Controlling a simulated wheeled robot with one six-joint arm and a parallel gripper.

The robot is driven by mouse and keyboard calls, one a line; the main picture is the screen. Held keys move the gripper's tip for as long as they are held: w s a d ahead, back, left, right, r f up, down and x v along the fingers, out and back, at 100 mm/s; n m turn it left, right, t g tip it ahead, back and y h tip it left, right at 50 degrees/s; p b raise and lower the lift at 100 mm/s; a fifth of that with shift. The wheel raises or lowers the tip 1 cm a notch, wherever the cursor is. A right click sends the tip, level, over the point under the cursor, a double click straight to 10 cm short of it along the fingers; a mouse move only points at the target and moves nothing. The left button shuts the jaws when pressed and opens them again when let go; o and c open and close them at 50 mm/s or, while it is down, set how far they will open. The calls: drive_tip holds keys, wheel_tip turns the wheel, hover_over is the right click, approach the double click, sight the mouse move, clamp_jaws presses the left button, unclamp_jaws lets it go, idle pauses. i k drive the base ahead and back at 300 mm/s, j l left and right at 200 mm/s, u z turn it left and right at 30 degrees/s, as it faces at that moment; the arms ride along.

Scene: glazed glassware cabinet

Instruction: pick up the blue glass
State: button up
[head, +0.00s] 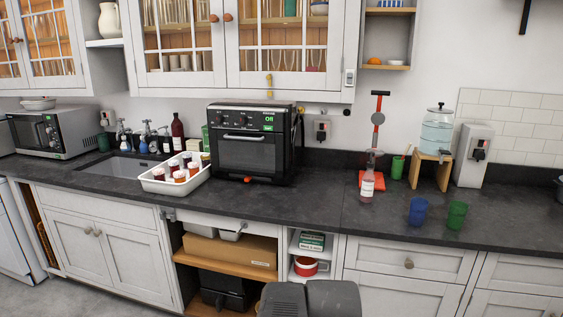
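The blue glass (418,211) stands upright on the dark countertop, right of centre. A green glass (457,215) stands close to its right, with a small gap between them. No fingers of my gripper show in the head view. A grey rounded part at the bottom centre seems to be mine, well below and left of the blue glass.
A bottle (367,184) stands left behind the blue glass, by a red stand (375,150). A green cup (397,167), a wooden stand (430,172) with a water dispenser (437,130) and a grey box (473,155) stand behind. The counter front is clear.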

sight(418, 206)
drive_tip(key=j+z, duration=0.15)
drive_tip(key=i+l, duration=0.2)
drive_tip(key=l, duration=0.2)
drive_tip(key=i+l, duration=0.15)
drive_tip(key=l, duration=0.2)
drive_tip(key=i+l+u, duration=0.1)
drive_tip(key=l, duration=0.3)
drive_tip(key=i+l, duration=0.25)
drive_tip(key=l, duration=0.15)
drive_tip(key=i+l+u, duration=0.1)
drive_tip(key=l, duration=0.25)
drive_tip(key=i, duration=0.05)
